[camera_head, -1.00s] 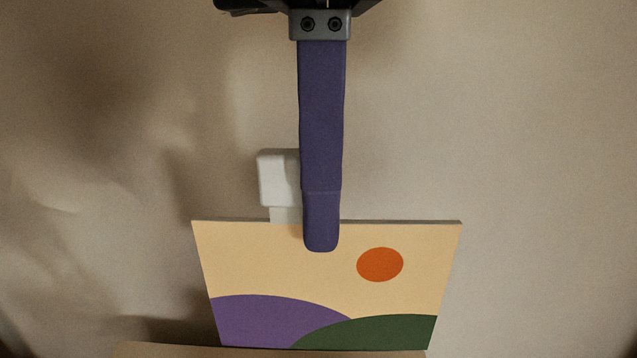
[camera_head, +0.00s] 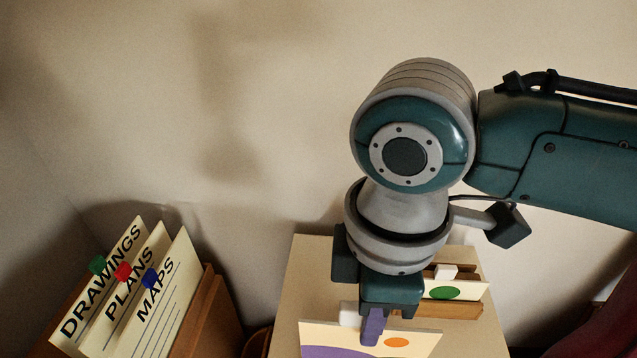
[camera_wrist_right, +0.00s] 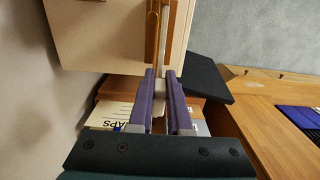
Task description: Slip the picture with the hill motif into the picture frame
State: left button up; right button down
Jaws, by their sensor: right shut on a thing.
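The hill picture (camera_head: 415,345) is a cream panel with a purple hill and an orange sun. It shows at the bottom of the head view, its lower part cut off. My right gripper (camera_head: 372,330) comes down over its top edge, shut on it at a white tab (camera_head: 348,313). In the wrist view the purple fingers (camera_wrist_right: 160,95) close on a thin pale edge. Narrow brown wooden strips (camera_wrist_right: 153,25) lie beyond the fingertips; I cannot tell whether they are the picture frame. My left gripper is not in view.
A pale cabinet top (camera_head: 312,275) lies under my right arm. A second picture with a green shape (camera_head: 445,292) stands in a wooden holder (camera_head: 460,308) behind my gripper. Labelled cards (camera_head: 150,295) stand in a wooden box (camera_head: 212,320) at left. A dark panel (camera_wrist_right: 200,78) shows in the wrist view.

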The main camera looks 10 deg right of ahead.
aim_at(319, 339)
jog(key=shift+w+d, duration=0.1)
jog(key=shift+d, duration=0.05)
jog(key=shift+r+p, duration=0.1)
jog(key=shift+p, duration=0.25)
jog(key=shift+f+b, duration=1.25)
jog(key=shift+f, duration=0.95)
jog(key=shift+p, duration=0.55)
jog(key=shift+p, duration=0.3)
jog(key=shift+f, duration=0.2)
